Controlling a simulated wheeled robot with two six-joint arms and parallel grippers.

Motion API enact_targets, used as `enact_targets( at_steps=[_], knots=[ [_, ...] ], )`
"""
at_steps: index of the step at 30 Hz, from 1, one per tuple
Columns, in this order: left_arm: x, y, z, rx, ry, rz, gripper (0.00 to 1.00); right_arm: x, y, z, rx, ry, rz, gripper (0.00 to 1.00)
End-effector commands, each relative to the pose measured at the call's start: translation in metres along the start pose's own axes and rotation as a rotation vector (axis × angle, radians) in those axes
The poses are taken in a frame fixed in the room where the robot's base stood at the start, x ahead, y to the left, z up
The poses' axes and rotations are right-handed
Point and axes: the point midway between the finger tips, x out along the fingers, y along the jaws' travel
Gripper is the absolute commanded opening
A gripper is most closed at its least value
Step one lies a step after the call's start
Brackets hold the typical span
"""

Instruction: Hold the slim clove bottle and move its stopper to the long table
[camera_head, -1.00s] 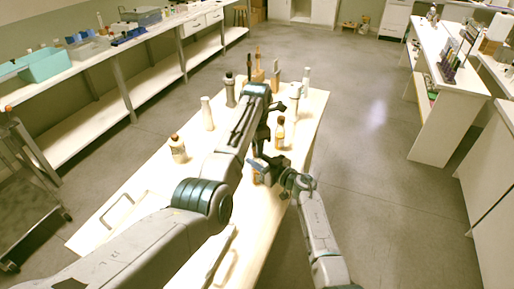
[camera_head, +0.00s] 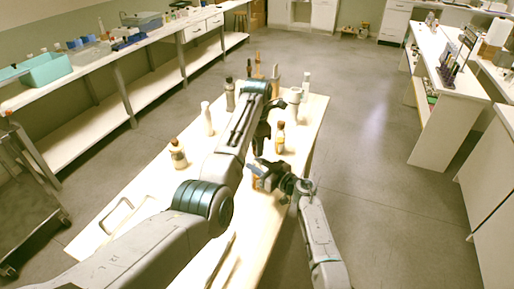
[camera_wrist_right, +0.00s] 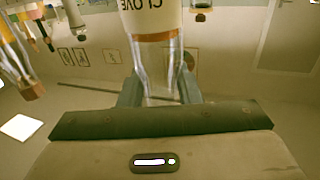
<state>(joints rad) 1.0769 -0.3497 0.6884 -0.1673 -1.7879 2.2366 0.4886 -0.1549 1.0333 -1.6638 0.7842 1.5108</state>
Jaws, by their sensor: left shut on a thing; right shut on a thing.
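The slim clove bottle (camera_wrist_right: 150,18), with a cream label reading CLOVE upside down, shows in the right wrist view. Its clear glass part sits between the fingers of my right gripper (camera_wrist_right: 158,92). In the head view my right gripper (camera_head: 259,174) is shut over the near right part of the long table (camera_head: 160,200), with a bit of amber showing at it. My left gripper (camera_head: 262,138) is shut just beyond it, above the table. What it grips is hidden by its own arm, so I cannot make out the stopper.
An amber bottle (camera_head: 280,137) stands just right of my left gripper. A white bottle (camera_head: 207,119) and a dark-capped bottle (camera_head: 178,153) stand to the left. Several more bottles stand at the far end.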

Motion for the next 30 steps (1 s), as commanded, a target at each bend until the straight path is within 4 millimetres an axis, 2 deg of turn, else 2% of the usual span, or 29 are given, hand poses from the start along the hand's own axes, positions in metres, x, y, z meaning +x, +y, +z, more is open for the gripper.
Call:
enact_targets(
  at_steps=[6, 13, 14, 17, 26, 30],
  knots=[
    [-0.027, 0.000, 0.000, 0.000, -0.001, 0.002, 0.01, 0.000, 0.000, 0.001, 0.001, -0.001, 0.000, 0.00],
    [-0.029, 0.000, 0.000, 0.000, 0.000, 0.000, 0.01, 0.000, 0.000, 0.001, 0.000, -0.001, 0.000, 0.00],
    [-0.029, 0.000, 0.000, 0.000, 0.000, 0.000, 0.01, 0.000, 0.000, 0.001, 0.000, -0.001, 0.000, 0.37],
    [-0.029, 0.000, 0.000, 0.000, 0.000, 0.000, 0.01, 0.000, 0.000, 0.001, 0.000, -0.001, 0.000, 0.56],
    [-0.029, 0.000, 0.000, 0.000, 0.000, 0.000, 0.01, -0.001, 0.000, 0.000, 0.000, -0.001, 0.000, 0.56],
    [-0.030, 0.000, 0.000, 0.000, 0.000, 0.000, 0.01, -0.013, 0.000, 0.001, -0.001, -0.001, 0.001, 0.56]
  ],
)
